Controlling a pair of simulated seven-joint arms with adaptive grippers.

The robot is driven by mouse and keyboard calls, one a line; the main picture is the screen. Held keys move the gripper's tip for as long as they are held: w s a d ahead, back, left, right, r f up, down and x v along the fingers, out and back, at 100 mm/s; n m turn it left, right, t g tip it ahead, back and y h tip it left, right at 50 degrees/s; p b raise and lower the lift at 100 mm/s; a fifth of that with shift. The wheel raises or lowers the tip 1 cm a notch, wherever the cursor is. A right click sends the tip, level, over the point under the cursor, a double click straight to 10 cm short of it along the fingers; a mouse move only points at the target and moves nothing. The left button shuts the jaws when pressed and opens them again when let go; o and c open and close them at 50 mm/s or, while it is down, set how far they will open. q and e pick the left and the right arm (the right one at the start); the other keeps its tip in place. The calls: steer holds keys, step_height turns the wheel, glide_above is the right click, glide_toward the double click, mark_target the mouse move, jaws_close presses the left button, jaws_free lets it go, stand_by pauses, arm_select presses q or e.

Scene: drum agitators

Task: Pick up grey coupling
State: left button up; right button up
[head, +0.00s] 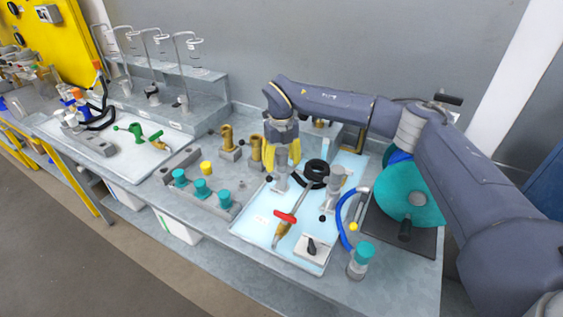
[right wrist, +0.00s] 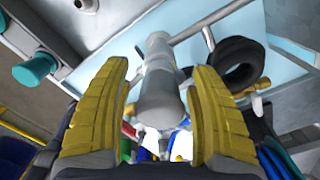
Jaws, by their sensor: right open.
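A grey coupling (right wrist: 158,85), a smooth cylinder with a narrower end, lies between the two yellow fingers of my right gripper (right wrist: 160,70) in the right wrist view. There are gaps on both sides, and the fingers do not appear to touch it. In the head view my right gripper (head: 281,165) points down, open, over the back left of the light blue tray (head: 262,218). The grey coupling (head: 280,184) shows just below the fingers, its upper part hidden by them. A second grey fitting (head: 335,188) stands to the right. My left gripper is not in view.
A black hose coil (head: 317,172) lies close right of the gripper. A red-handled valve (head: 285,217), a blue hose (head: 345,218) and a teal-topped fitting (head: 362,258) are nearer the front. A rack with teal caps (head: 202,188) stands left; a teal drum (head: 408,195) stands right.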

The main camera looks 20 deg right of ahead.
steer(key=shift+c, duration=0.2)
jaws_close()
steer(key=shift+r, duration=0.25)
stand_by(0.3)
step_height(320, 180, up, 20)
steer(key=shift+f, duration=0.15)
stand_by(0.4)
